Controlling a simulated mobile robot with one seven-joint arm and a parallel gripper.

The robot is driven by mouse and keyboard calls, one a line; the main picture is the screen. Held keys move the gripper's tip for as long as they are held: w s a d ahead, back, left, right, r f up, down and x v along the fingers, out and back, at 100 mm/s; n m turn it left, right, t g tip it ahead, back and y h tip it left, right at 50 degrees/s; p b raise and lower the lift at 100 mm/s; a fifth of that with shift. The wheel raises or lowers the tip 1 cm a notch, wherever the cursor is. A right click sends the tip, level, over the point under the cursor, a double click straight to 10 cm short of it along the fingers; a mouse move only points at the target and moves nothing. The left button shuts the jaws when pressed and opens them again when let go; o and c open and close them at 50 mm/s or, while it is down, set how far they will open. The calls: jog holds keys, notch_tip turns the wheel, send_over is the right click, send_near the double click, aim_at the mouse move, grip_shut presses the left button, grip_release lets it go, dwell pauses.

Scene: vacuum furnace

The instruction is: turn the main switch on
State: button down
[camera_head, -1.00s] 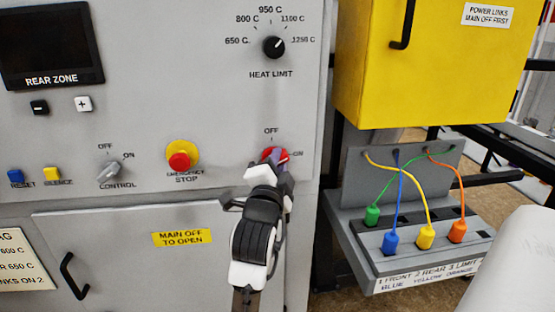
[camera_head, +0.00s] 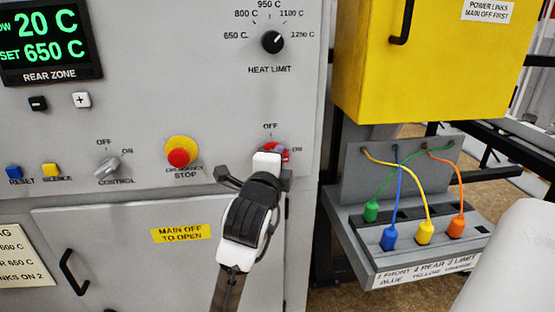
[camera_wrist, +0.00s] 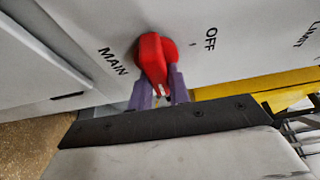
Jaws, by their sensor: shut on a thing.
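The red main switch (camera_head: 281,152) is on the grey panel, below the OFF mark and left of the ON mark. My gripper (camera_head: 268,163) is in front of it and hides most of it. In the wrist view the main switch (camera_wrist: 152,56) shows its red handle, turned away from the OFF mark. The two purple fingers of my gripper (camera_wrist: 159,88) are shut on the handle, one on each side. The ON mark does not show in the wrist view. The rear zone display (camera_head: 48,42) is lit green, reading 20 C and SET 650 C.
The emergency stop (camera_head: 179,153) and the control knob (camera_head: 107,167) are left of the switch. The heat limit knob (camera_head: 272,42) is above. A yellow cabinet (camera_head: 432,75) and a link tray (camera_head: 420,262) with colored plugs stand at right.

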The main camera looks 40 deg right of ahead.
jog(key=c, duration=1.3)
grip_release()
jog(key=b+v, duration=1.1)
jog(key=v, duration=0.2)
jog(key=shift+s+a, duration=0.25)
jog(key=shift+a, duration=0.05)
